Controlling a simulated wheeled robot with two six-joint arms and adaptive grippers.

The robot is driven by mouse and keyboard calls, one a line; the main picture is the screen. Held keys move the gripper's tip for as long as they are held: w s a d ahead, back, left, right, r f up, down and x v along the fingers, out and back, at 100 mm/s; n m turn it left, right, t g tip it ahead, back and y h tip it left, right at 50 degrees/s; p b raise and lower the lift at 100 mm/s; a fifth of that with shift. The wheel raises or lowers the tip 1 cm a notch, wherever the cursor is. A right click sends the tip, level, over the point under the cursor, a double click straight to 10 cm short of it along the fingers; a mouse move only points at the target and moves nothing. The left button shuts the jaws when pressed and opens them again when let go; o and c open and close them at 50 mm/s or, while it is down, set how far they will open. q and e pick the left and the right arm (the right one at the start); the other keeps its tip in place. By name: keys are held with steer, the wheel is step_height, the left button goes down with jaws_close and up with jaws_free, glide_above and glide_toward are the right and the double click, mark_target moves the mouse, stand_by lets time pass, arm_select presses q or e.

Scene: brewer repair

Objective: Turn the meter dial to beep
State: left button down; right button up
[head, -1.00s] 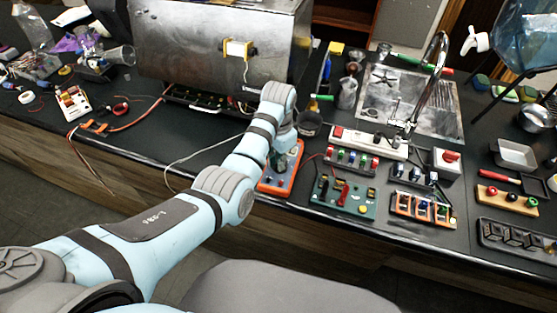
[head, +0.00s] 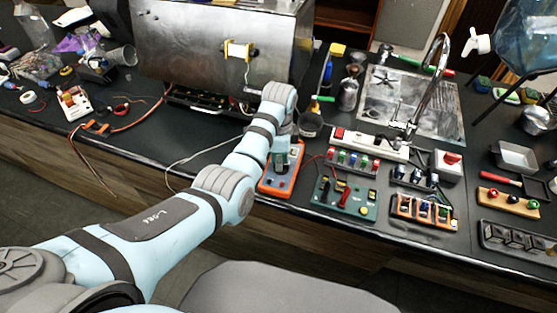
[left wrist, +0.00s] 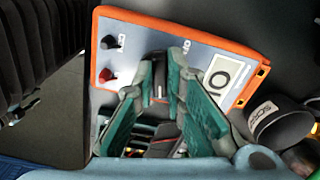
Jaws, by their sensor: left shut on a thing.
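The meter (head: 275,183), a blue-grey box with an orange rim, lies on the dark counter near its front edge. My left gripper (head: 284,157) points down over the meter. In the left wrist view its green-padded fingers (left wrist: 163,84) are on both sides of the dark meter dial (left wrist: 158,92), shut on it. The fingers partly hide the dial, and I cannot read its setting. My right gripper is not in view.
A green circuit board (head: 344,197) and a white power strip (head: 369,142) lie right of the meter. A metal brewer (head: 205,50) stands behind. A sink (head: 408,98) is at the back right.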

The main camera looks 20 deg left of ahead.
arm_select(q)
steer(key=shift+d, duration=0.1)
stand_by(0.3)
steer(key=c, duration=1.6)
jaws_free()
steer(key=shift+d, duration=0.1)
steer(key=shift+c, duration=0.2)
step_height(320, 180, up, 7)
steer(key=shift+r, duration=0.2)
steer(key=shift+f, duration=0.1)
